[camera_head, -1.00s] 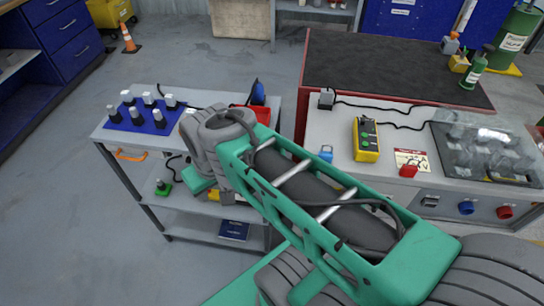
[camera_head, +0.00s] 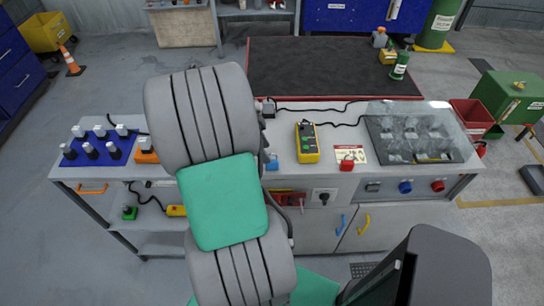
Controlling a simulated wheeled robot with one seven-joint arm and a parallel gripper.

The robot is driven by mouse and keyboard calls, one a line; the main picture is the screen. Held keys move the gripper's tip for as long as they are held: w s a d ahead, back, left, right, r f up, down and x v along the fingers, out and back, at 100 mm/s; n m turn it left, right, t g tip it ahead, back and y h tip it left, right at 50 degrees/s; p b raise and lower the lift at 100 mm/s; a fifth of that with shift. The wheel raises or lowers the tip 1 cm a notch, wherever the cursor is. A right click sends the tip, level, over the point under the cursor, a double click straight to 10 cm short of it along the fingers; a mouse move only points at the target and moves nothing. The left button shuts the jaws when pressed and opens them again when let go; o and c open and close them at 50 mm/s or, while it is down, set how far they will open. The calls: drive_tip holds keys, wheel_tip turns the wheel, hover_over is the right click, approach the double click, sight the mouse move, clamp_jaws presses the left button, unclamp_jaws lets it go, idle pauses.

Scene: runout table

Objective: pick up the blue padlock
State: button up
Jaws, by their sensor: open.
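The blue padlock (camera_head: 272,163) sits on the front part of the grey worktop, just right of my arm, which passes close beside it in the picture. It is small, and part of it may be hidden by my arm. A red padlock (camera_head: 347,164) lies farther right on a small printed card. My gripper's fingertips do not show in the head view; only my arm's grey joints and green link are seen, filling the middle left.
A yellow box with buttons (camera_head: 307,143) stands between the padlocks, its cable trailing behind. A clear-covered panel (camera_head: 412,135) is to the right. A black mat (camera_head: 330,70) lies behind. A blue tray (camera_head: 98,148) with several pegs is at left. Knobs line the bench front.

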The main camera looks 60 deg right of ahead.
drive_tip(key=p+x, duration=0.1)
drive_tip(key=x, duration=0.5)
drive_tip(key=shift+s+a+f+p, duration=0.1)
drive_tip(key=shift+f+p, duration=0.3)
clamp_jaws()
